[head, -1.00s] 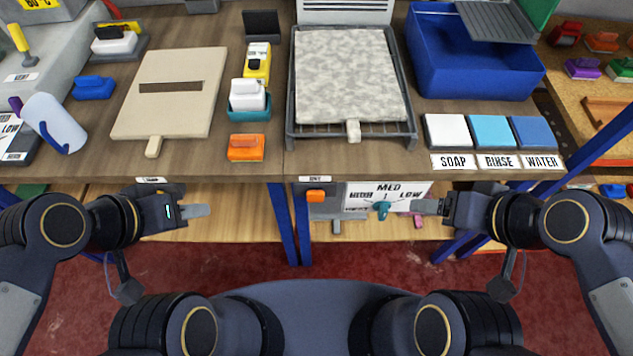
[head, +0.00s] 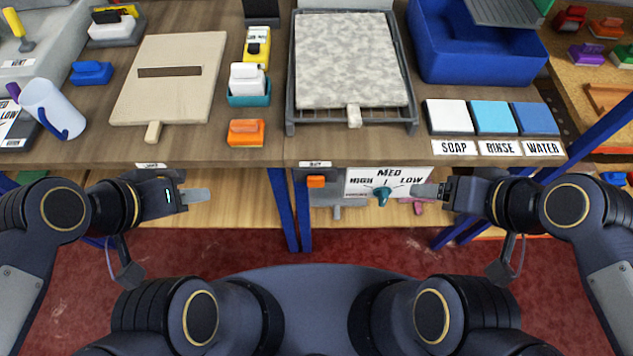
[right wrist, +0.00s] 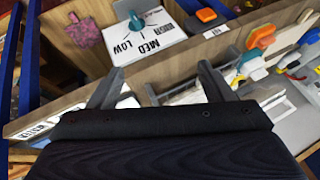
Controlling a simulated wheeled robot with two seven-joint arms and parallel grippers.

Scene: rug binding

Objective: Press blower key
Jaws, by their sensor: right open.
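An orange key (head: 316,181) sits on a dark block under the table's front edge, below a small label too blurred to read. Beside it is a white dial panel (head: 360,190) marked HIGH, MED and LOW, with a teal knob (head: 382,196). The key also shows in the right wrist view (right wrist: 207,15), beyond the fingers. My right gripper (head: 428,190) is open and empty, just right of the dial panel; its two fingers spread apart in the right wrist view (right wrist: 160,86). My left gripper (head: 197,195) is left of the key, seen edge-on, touching nothing visible.
The table holds a beige board (head: 172,75), a grey tray with a speckled mat (head: 350,65), an orange-handled brush (head: 246,132), a blue bin (head: 470,55) and SOAP, RINSE and WATER pads (head: 492,118). Blue legs (head: 283,210) stand below. Open floor lies in front.

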